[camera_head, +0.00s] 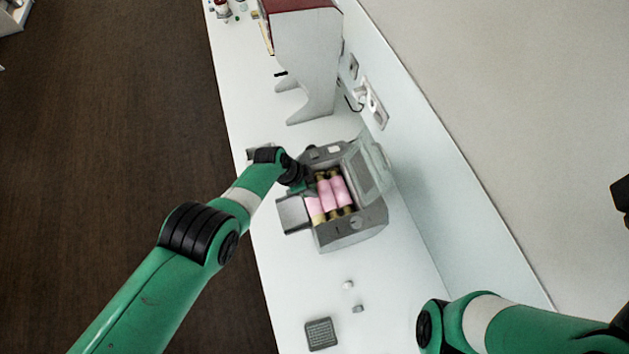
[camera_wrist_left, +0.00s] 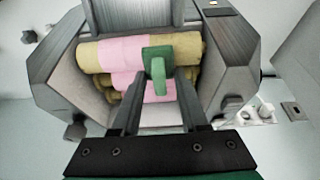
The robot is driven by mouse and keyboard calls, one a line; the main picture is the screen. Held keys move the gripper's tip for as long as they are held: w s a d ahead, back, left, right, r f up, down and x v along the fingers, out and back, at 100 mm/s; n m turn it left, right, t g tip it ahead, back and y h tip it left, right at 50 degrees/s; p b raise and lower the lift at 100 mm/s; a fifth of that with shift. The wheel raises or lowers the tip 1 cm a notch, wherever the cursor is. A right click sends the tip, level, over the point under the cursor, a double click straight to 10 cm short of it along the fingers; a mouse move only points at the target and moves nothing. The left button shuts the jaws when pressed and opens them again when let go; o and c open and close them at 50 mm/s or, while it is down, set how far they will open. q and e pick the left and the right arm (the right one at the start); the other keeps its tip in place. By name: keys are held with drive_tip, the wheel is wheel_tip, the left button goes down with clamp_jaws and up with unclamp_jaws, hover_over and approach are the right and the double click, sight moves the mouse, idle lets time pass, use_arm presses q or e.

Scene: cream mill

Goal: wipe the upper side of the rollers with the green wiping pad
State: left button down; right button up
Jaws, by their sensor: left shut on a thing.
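The mill (camera_head: 352,236) is a grey metal machine on the white counter, with its lid (camera_head: 369,165) raised. Its rollers (camera_head: 331,194) lie side by side in the open top, with pink on their middles and yellowish ends. In the left wrist view the rollers (camera_wrist_left: 115,52) run across the opening, the pink still on them. My left gripper (camera_head: 301,181) is over the left rear part of the mill. In the left wrist view it (camera_wrist_left: 158,82) is shut on the green wiping pad (camera_wrist_left: 157,58), which overlaps the pink part of the rollers; contact is unclear. My right gripper does not show.
A tall grey machine (camera_head: 306,55) stands on the counter (camera_head: 262,215) behind the mill. A flat tray (camera_head: 292,212) sticks out at the mill's left. A dark grid-topped block (camera_head: 321,333) and small pieces lie in front. The wall bounds the counter's right side.

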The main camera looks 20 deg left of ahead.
use_arm(q)
drive_tip(key=b, duration=0.1)
drive_tip(key=w+d+b, duration=0.1)
drive_tip(key=shift+d+f+b, duration=0.15)
drive_tip(key=shift+f+b, duration=0.15)
drive_tip(key=shift+f, duration=0.05)
drive_tip(key=shift+w+d+r+b, duration=0.1)
drive_tip(key=shift+w+d+b, duration=0.05)
drive_tip(key=shift+d+b, duration=0.15)
drive_tip(key=shift+r, duration=0.15)
drive_tip(key=shift+r+p, duration=0.3)
drive_tip(key=shift+p, duration=0.05)
drive_tip(key=a+p, duration=0.1)
drive_tip(key=s+p, duration=0.1)
drive_tip(key=p, duration=0.1)
drive_tip(key=shift+s+a+r, duration=0.1)
drive_tip(key=shift+a+r, duration=0.05)
drive_tip(key=shift+a, duration=0.25)
drive_tip(key=shift+s+a+f+p, duration=0.2)
drive_tip(key=shift+a+p, duration=0.15)
drive_tip(key=shift+p, duration=0.05)
drive_tip(key=shift+f, duration=0.1)
